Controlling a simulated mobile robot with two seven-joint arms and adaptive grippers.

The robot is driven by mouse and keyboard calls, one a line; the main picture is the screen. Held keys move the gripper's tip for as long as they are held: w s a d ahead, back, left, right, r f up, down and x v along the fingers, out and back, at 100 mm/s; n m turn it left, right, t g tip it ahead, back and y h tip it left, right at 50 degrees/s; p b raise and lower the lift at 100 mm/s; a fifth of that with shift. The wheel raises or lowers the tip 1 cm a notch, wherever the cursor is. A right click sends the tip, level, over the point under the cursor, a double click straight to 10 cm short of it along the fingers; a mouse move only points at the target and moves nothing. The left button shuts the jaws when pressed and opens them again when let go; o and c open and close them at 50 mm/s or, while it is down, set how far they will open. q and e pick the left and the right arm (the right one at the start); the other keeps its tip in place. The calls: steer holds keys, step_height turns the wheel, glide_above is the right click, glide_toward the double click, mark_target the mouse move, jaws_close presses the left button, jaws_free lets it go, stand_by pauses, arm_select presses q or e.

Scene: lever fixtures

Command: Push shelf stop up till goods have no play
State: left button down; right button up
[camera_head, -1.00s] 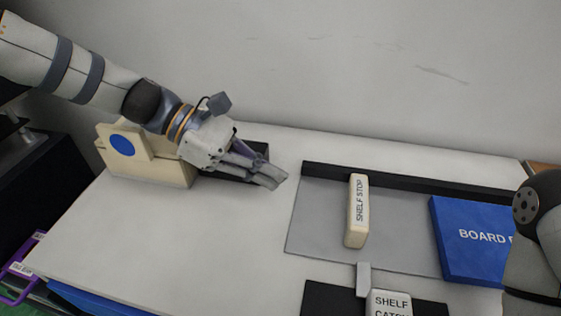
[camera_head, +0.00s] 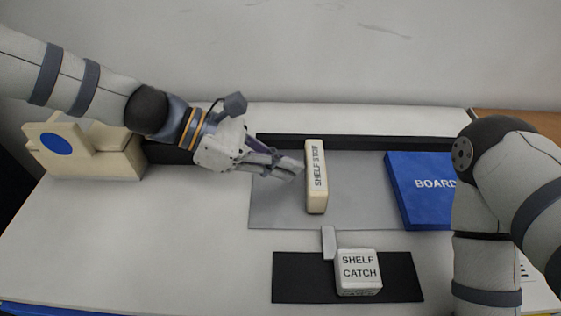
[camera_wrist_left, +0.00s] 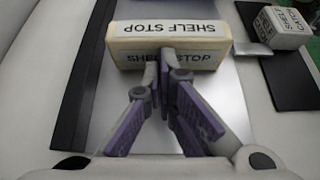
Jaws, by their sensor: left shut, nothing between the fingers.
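The shelf stop (camera_head: 316,180) is a cream block with black lettering, standing on a grey plate (camera_head: 365,205). Its lettered side also faces me in the left wrist view (camera_wrist_left: 190,30). My left gripper (camera_head: 297,168) is shut and empty, with its fingertips just left of the shelf stop. In the left wrist view the fingertips (camera_wrist_left: 166,55) overlap the block's near face; I cannot tell whether they touch it. The goods, a blue box marked "BOARD" (camera_head: 418,185), lie on the plate to the right, with a gap between the stop and the box. My right gripper is not in view.
A white block marked "SHELF CATCH" (camera_head: 358,265) sits on a black base (camera_head: 305,280) in front of the plate, with a grey tab (camera_head: 328,242). A black rail (camera_head: 360,142) runs behind. My right arm stands at the right. A cream fixture with a blue disc (camera_head: 57,144) is at the left.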

arm_select(q)
steer(key=d, duration=1.4)
steer(key=shift+a, duration=0.15)
